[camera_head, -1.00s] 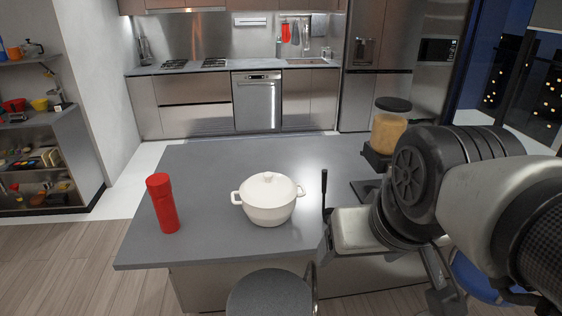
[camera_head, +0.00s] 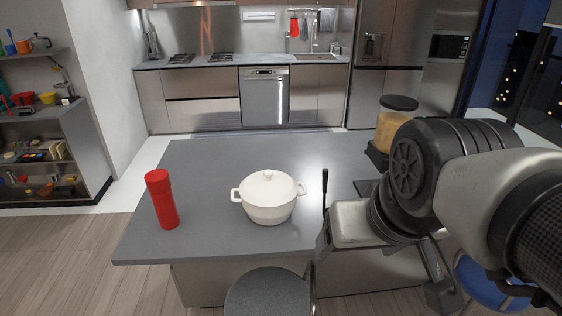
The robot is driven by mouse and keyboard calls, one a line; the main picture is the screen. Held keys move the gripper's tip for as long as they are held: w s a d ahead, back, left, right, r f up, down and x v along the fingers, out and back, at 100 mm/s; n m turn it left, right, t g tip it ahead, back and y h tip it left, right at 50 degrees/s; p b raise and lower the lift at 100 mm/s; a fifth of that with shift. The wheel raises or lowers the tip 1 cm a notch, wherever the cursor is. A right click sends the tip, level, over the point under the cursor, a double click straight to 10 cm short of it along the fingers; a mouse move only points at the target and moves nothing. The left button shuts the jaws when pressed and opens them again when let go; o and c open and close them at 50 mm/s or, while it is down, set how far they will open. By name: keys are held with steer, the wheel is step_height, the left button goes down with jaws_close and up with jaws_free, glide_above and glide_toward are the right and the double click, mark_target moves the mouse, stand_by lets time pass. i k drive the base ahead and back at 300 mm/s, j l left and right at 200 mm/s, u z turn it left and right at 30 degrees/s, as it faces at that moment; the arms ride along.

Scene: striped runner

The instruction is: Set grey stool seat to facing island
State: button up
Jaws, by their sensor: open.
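The grey stool seat (camera_head: 268,294) is at the bottom middle of the head view, close to the near edge of the kitchen island (camera_head: 215,248). The frame's bottom edge cuts it off, and a thin metal part (camera_head: 311,285) shows at its right side. My gripper (camera_head: 383,262) is right of the stool, in front of the island's near side. Its fingers are spread apart with nothing between them, and it is clear of the stool.
A red bottle (camera_head: 162,200) and a lidded white pot (camera_head: 268,198) stand on the island. A jar (camera_head: 393,123) stands farther right, partly behind my arm. A blue seat (camera_head: 482,285) is at lower right. Wooden floor (camera_head: 70,270) lies open at left.

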mark_target(266, 290)
steer(key=k+j+z, duration=0.15)
steer(key=k+j, duration=0.15)
steer(key=k, duration=0.2)
steer(key=k+j+z, duration=0.15)
steer(key=k+j, duration=0.15)
steer(key=k, duration=0.2)
steer(key=k+j+z, duration=0.15)
steer(key=k, duration=0.35)
